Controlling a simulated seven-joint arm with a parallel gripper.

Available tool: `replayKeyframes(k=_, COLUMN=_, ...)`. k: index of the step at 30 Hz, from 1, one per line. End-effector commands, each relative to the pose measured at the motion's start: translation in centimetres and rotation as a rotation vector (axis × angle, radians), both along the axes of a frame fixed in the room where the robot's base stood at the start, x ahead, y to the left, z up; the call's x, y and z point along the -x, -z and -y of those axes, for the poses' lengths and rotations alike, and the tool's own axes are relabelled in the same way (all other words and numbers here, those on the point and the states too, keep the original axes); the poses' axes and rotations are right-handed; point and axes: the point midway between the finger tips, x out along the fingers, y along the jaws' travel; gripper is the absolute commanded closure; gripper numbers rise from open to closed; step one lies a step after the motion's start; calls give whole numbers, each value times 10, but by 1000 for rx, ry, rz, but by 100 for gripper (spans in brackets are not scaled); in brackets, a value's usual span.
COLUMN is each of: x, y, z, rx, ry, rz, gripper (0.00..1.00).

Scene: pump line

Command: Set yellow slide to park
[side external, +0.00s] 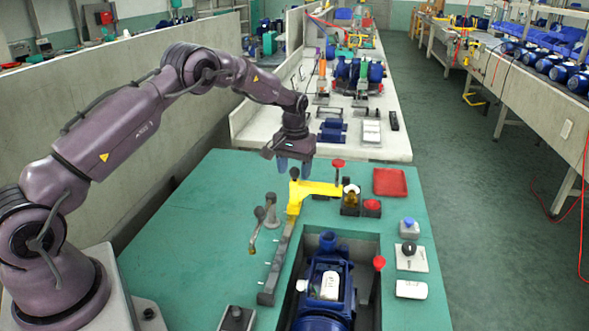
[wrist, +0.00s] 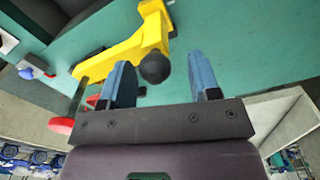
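The yellow slide (side external: 312,189) is a yellow arm at the far end of a grey rail (side external: 276,264), which has small pins along its left side. A black knob (side external: 294,173) stands on the slide's left end. In the wrist view the slide (wrist: 120,50) runs toward the upper middle, with its black knob (wrist: 155,67) between my blue fingers. My gripper (side external: 295,169) is open and empty, pointing down over the knob; the wrist view shows the gripper (wrist: 160,72) with a gap on both sides of the knob. No park label is readable.
A red-topped post (side external: 338,163) stands at the slide's right end. A lever stand (side external: 271,212) is left of the rail. A blue pump (side external: 326,285) sits in a recess right of it. A red tray (side external: 390,182) and small switches (side external: 410,228) lie right. The green bench's left side is clear.

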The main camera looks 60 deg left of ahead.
Motion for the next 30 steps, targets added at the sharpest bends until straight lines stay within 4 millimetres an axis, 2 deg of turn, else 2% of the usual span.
replayKeyframes(k=6, x=0, y=-1, z=2, rx=4, ry=1, rz=-2, gripper=44)
replayKeyframes(k=10, x=0, y=-13, z=2, rx=3, ry=2, rz=-1, gripper=44)
replayKeyframes(k=24, x=0, y=-109, z=1, rx=0, ry=0, rz=1, gripper=44)
replayKeyframes(k=30, x=1, y=-127, z=1, rx=2, ry=0, rz=-1, gripper=44)
